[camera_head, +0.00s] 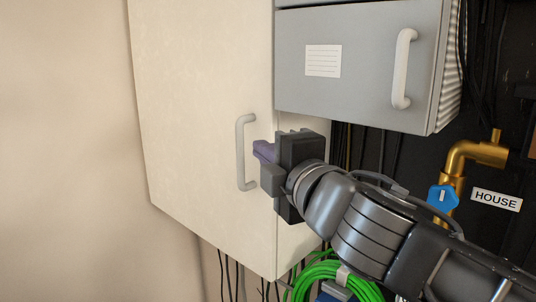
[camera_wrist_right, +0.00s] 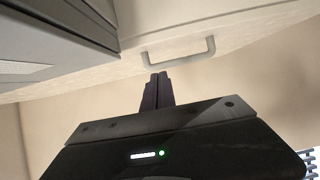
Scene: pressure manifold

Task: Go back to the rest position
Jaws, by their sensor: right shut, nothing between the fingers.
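My right gripper (camera_head: 262,153) is in front of the cream cabinet door (camera_head: 200,80), a little right of its grey bar handle (camera_head: 241,152). In the right wrist view its fingers (camera_wrist_right: 157,92) lie together with nothing between them, and the handle (camera_wrist_right: 180,52) shows beyond the tips. The fingers look apart from the handle. The cream door looks shut. My left gripper is not in view.
A grey cabinet (camera_head: 365,65) with a light handle (camera_head: 403,68) and a paper label is above my right arm. A brass pipe (camera_head: 475,153), a blue knob (camera_head: 442,198) and a HOUSE sign (camera_head: 496,200) are at the right. Green hose (camera_head: 318,275) hangs below.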

